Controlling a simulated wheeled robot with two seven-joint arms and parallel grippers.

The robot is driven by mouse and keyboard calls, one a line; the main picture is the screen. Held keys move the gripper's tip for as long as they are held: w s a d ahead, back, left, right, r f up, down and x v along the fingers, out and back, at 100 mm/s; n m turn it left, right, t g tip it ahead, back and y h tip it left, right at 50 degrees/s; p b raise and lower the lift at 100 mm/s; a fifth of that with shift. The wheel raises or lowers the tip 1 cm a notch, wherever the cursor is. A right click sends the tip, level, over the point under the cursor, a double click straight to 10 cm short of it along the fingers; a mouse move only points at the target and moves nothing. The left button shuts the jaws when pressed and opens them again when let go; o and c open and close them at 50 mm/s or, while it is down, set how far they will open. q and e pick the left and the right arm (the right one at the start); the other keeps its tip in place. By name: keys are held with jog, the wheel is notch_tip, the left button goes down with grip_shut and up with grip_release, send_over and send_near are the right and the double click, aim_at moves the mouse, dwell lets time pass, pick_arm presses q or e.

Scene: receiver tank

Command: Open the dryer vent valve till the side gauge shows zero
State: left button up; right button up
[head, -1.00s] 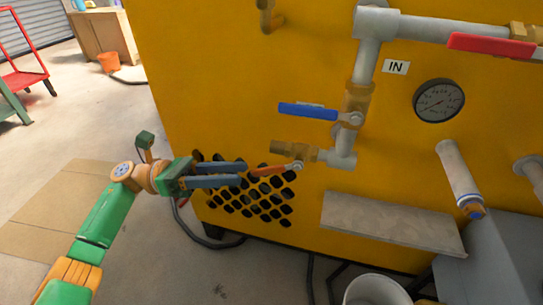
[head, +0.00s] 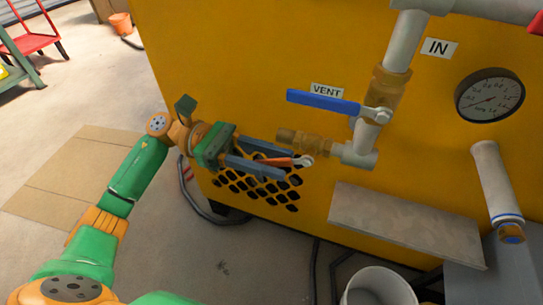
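A VENT label (head: 327,90) is on the yellow panel, just above a blue lever (head: 325,102) on the vertical pipe. Below it, a brass valve (head: 307,142) with a short orange lever (head: 288,161) sits at the pipe's lower elbow. Which valve the label marks is not certain. My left gripper (head: 288,168) is open, one finger above and one below the orange lever, with gaps visible; contact is unclear. The round gauge (head: 490,95) is on the panel at right; its needle points to lower left, with numbers too small to read. My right gripper is out of view.
A grey ledge (head: 405,225) juts out below the valves. A white bucket (head: 378,287) stands on the floor beneath. A capped grey pipe (head: 497,185) sticks out at right. Black hoses lie near the panel's base. The floor at left is open, with cardboard (head: 80,180) on it.

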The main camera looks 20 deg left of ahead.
pick_arm(q)
jog(key=shift+c, duration=0.2)
grip_shut()
dwell(1.1)
